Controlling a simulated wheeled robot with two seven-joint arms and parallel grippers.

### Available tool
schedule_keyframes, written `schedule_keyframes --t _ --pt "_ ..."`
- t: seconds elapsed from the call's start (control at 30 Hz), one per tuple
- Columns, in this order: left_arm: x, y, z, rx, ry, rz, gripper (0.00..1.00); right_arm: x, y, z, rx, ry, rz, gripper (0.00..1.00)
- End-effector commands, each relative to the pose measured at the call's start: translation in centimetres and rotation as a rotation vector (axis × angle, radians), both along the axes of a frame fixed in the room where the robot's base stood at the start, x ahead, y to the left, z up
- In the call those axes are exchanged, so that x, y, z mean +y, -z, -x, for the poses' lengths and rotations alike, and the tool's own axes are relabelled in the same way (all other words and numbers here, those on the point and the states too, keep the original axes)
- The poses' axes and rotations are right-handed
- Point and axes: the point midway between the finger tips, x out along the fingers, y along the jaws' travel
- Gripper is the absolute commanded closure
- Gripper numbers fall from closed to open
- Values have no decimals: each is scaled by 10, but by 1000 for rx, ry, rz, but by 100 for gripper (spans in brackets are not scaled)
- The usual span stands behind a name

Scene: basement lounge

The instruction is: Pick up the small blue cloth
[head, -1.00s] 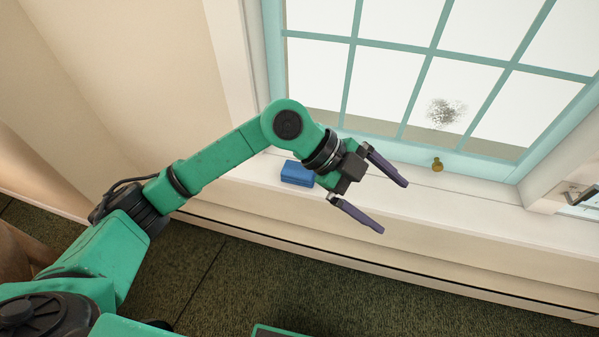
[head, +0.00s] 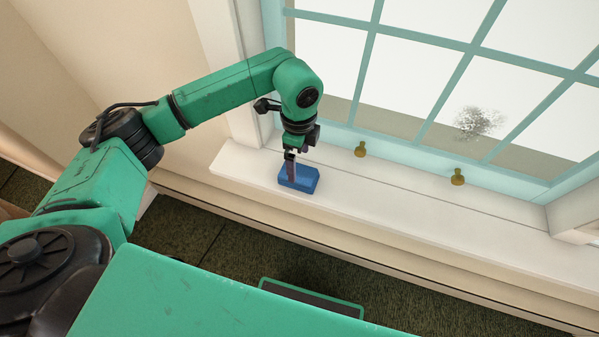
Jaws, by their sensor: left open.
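The small blue cloth (head: 307,180) is a folded blue block lying on the white window sill, near its left end. My left gripper (head: 291,176) points down at it from above, with a purple finger in front of the cloth's left part. The gripper is open, though it is seen edge-on and one finger hides the other. I cannot tell whether the fingers touch the cloth. My right gripper is not in view.
The white sill (head: 400,222) is clear to the right of the cloth. Behind it is a teal-framed window with two brass knobs (head: 360,149) (head: 457,177) and a dark smudge (head: 478,122) on a pane. Dark green carpet (head: 225,245) lies below.

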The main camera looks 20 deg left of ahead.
Motion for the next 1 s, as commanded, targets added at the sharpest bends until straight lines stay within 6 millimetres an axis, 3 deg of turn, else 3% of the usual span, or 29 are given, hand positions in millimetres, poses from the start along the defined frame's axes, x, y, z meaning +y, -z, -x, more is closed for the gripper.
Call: schedule_keyframes --t 0.4,0.6,0.63,0.67,0.8,0.83,1.0 --pt "-1 65 1 0 2 3 0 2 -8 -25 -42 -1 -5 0" --pt "0 68 1 -1 2 3 0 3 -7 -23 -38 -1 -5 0" --pt "0 68 1 -1 2 3 4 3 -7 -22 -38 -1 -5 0" --pt "0 68 1 -1 2 3 15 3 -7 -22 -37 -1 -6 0" --pt "0 68 1 -1 2 3 69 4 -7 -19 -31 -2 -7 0" --pt "0 68 1 -1 2 3 73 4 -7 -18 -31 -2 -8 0" --pt "0 67 1 -2 2 3 73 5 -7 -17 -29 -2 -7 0"
